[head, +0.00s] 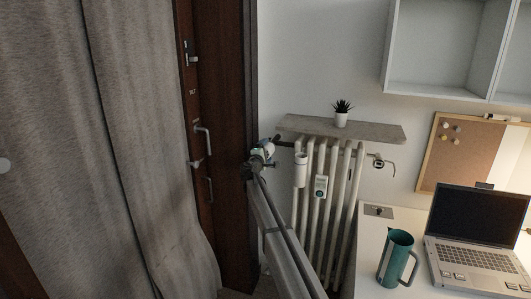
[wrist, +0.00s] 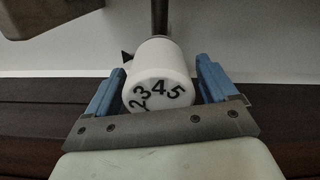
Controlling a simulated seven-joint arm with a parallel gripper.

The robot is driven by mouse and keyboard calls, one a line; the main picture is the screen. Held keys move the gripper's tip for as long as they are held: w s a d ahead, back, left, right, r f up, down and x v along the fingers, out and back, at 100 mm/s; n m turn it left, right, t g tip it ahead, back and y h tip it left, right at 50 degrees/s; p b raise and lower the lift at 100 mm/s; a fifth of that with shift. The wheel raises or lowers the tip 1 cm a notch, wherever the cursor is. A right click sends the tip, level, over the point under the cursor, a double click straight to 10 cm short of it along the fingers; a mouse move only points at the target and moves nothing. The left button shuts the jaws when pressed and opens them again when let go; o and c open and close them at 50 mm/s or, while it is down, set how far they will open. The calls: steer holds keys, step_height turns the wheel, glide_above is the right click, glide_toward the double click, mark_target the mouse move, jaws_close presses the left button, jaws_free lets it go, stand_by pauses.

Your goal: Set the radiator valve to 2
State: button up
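In the wrist view, the radiator valve knob (wrist: 160,75) is a white cylinder with black digits 2, 3, 4 and 5 on its end face. A black pointer (wrist: 127,57) sticks out at its upper left, nearest the 2 and 3 side; I cannot tell exactly which digit it lines up with. My gripper (wrist: 160,82) has its blue fingers on either side of the knob, with what look like slim gaps. In the head view, my gripper (head: 261,157) is at the radiator's upper left, and the knob there is small and partly hidden.
The cream radiator (head: 330,215) stands under a grey shelf (head: 375,131) with a potted plant (head: 341,117). A white cylinder (head: 300,172) and a small meter (head: 320,187) hang on its front. The desk (head: 372,245) holds a teal jug (head: 394,262) and a laptop (head: 470,258). A dark door (head: 225,120) is left.

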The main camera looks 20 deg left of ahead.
steer(key=shift+s, duration=0.1)
steer(key=s, duration=1.3)
steer(key=shift+s, duration=0.3)
